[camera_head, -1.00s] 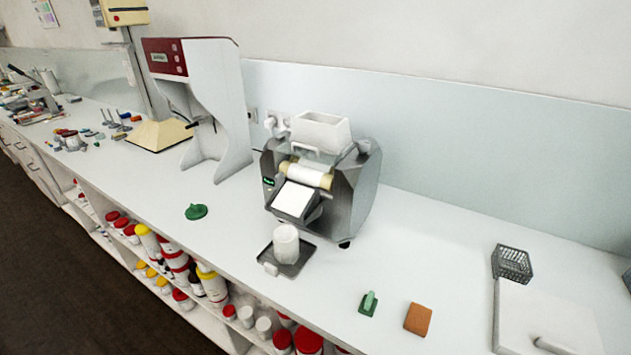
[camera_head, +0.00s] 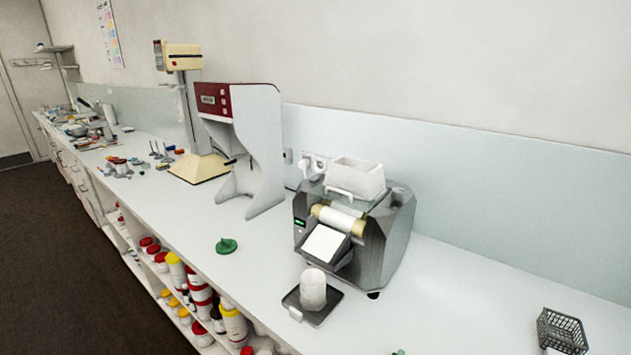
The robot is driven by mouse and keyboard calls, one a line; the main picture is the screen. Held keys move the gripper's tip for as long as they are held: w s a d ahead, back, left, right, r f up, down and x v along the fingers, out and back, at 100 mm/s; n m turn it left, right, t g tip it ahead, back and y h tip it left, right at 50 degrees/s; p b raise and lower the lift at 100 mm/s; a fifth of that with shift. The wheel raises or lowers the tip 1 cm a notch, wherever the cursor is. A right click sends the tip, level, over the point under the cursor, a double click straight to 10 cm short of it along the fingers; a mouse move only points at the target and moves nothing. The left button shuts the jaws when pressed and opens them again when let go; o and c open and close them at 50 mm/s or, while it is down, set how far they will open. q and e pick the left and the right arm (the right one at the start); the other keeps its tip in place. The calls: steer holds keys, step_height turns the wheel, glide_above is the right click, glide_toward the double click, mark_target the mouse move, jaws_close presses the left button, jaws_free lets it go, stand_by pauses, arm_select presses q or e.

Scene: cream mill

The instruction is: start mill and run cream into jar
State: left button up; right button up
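The mill (camera_head: 378,244) is a grey machine on the white counter, right of the picture's middle. It has a white hopper (camera_head: 356,178) on top, pale rollers (camera_head: 339,219) and a white sloping plate (camera_head: 324,244) at the front. A small green display (camera_head: 299,222) is lit on its left front side. A white jar (camera_head: 313,289) stands upright on a dark tray (camera_head: 322,313) in front of the mill, below the sloping plate. I cannot see cream or whether the rollers turn. Neither of my grippers is in view.
A red and white machine (camera_head: 255,150) and a scale with a cream-coloured base (camera_head: 197,168) stand to the left. A green lid-like thing (camera_head: 226,246) lies on the counter. A wire basket (camera_head: 561,332) is at the lower right.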

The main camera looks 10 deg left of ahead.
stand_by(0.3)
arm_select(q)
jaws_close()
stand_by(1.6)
